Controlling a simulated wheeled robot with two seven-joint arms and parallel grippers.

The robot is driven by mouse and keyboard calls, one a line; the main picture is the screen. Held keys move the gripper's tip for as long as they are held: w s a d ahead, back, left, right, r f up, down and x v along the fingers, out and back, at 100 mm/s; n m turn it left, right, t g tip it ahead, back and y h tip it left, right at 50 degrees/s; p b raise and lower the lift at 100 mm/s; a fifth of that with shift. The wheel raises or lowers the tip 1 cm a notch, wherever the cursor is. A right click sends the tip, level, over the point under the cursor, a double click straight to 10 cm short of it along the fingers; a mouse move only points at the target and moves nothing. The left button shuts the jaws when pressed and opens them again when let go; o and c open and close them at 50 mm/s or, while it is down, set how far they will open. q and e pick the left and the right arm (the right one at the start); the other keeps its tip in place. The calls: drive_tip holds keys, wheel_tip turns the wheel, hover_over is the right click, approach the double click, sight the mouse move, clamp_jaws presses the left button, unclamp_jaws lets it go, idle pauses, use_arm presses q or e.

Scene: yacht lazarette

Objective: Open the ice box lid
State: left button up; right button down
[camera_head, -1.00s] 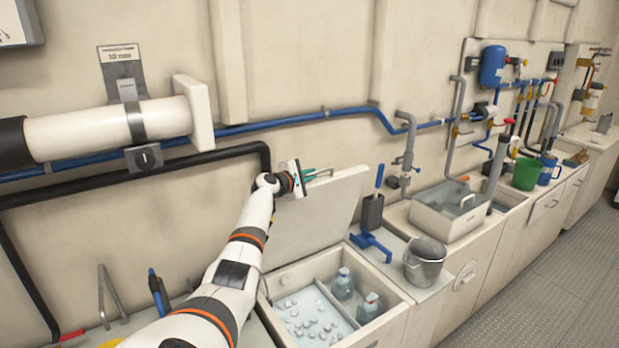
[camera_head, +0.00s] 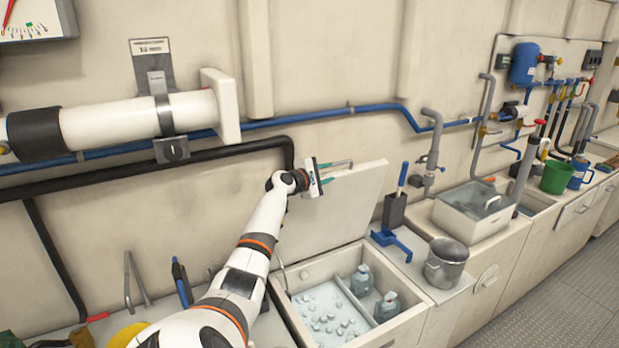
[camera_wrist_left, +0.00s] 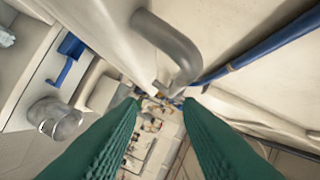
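The ice box lid (camera_head: 347,208) stands raised, nearly upright at the back of the ice box (camera_head: 408,328), close to the wall. The box is uncovered; loose ice and two clear bottles (camera_head: 374,292) show inside. My left gripper (camera_head: 350,171) is at the lid's upper left part. In the left wrist view its two green fingers (camera_wrist_left: 161,101) are apart with a clear gap between them. My right gripper is not in view.
A blue scoop (camera_head: 390,240) and a metal bucket (camera_head: 446,262) are on the counter right of the box. A sink (camera_head: 474,208) lies farther right. Black (camera_head: 150,165) and blue pipes (camera_head: 300,117) run along the wall behind my left arm.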

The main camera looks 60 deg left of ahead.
use_arm(q)
drive_tip(key=v, duration=0.8)
drive_tip(key=shift+s+b, duration=0.35)
drive_tip(key=shift+b, duration=0.1)
